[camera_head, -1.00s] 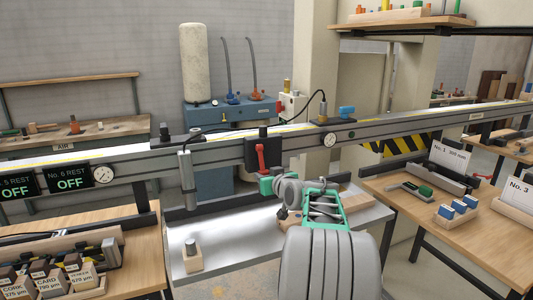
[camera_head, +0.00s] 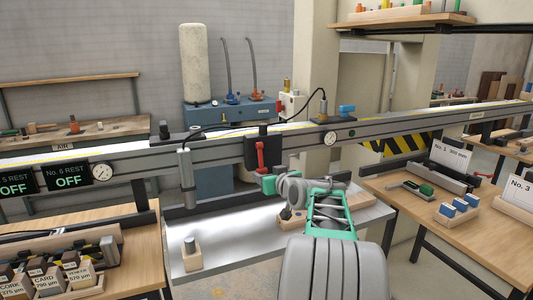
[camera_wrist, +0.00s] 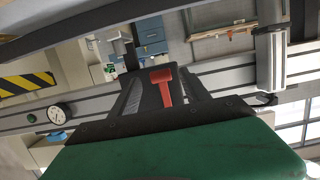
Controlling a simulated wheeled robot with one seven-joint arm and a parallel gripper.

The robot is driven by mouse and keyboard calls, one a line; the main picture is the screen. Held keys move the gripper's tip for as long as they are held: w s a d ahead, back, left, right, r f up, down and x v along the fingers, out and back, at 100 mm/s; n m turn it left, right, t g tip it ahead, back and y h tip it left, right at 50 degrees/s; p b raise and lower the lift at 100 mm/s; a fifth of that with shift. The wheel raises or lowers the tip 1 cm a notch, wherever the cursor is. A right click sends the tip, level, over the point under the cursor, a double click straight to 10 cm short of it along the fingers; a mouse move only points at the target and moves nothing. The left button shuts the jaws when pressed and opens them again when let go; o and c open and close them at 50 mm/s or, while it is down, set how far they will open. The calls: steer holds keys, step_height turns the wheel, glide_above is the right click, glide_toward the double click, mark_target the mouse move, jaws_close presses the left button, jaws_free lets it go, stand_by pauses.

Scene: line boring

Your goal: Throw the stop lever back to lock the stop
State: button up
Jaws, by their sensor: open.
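The red stop lever (camera_head: 260,155) hangs from a dark block (camera_head: 262,131) on the front of the long grey rail. My gripper (camera_head: 266,184) is just below and in front of the lever's lower end, its green part showing at the end of my arm. In the wrist view the lever (camera_wrist: 163,86) appears in line with the gap between the two fingers of my gripper (camera_wrist: 161,92), which are apart. Nothing shows in their grasp. I cannot tell whether the fingers touch the lever or how deep it sits between them.
The grey rail (camera_head: 220,152) runs across the whole view, with dial gauges (camera_head: 102,173) on it. A grey bench (camera_head: 230,232) lies below, bearing a wooden block with a post (camera_head: 191,256). Wooden tables stand left (camera_head: 150,262) and right (camera_head: 400,205).

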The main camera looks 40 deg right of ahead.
steer(key=shift+v, duration=0.85)
steer(key=shift+b+v, duration=1.2)
steer(key=shift+v, duration=0.8)
